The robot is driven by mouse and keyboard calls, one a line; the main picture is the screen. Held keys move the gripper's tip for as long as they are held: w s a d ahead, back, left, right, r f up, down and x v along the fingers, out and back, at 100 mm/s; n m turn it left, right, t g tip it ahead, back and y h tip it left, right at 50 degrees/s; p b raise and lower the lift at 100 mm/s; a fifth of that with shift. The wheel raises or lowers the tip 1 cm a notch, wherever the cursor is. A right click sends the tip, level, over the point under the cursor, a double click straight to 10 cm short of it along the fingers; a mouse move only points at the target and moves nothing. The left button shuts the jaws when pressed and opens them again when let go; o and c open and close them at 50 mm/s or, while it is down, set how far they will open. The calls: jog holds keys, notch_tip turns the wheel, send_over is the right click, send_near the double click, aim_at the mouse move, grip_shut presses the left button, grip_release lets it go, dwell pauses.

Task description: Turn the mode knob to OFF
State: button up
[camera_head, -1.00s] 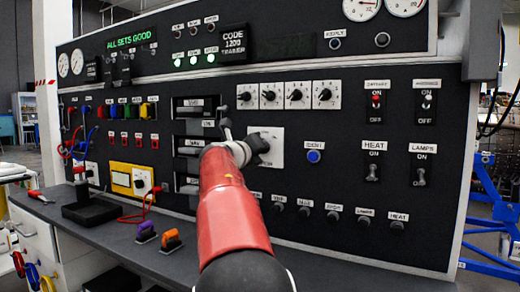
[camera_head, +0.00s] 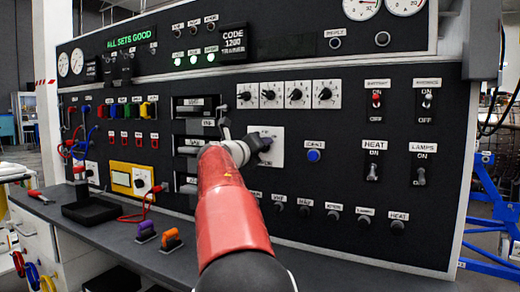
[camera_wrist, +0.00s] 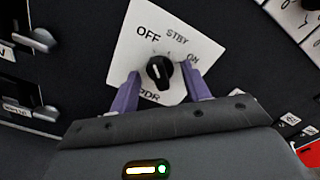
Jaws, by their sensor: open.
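The mode knob (camera_wrist: 160,72) is a round black knob with a small white mark, on a white plate (camera_wrist: 190,38) labelled OFF, STBY, ON and a partly hidden word like DDR. The mark appears to lean to the upper left, toward OFF, but it is small. My gripper (camera_wrist: 160,70) is open, with its purple fingers on either side of the knob. I cannot tell whether they touch it. In the head view, the white plate (camera_head: 274,160) is partly covered by my gripper (camera_head: 262,143), and the knob is hard to separate from it.
Four small dials (camera_head: 288,95) sit above the plate. A blue button (camera_head: 313,155) is to its right, with the HEAT switch (camera_head: 373,172) and LAMPS switch (camera_head: 420,177) further right. Black slotted units (camera_head: 192,106) are on the left. A row of small knobs (camera_head: 333,215) runs below.

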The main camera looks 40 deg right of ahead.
jog(key=shift+b+v, duration=0.55)
jog(key=shift+v, duration=1.65)
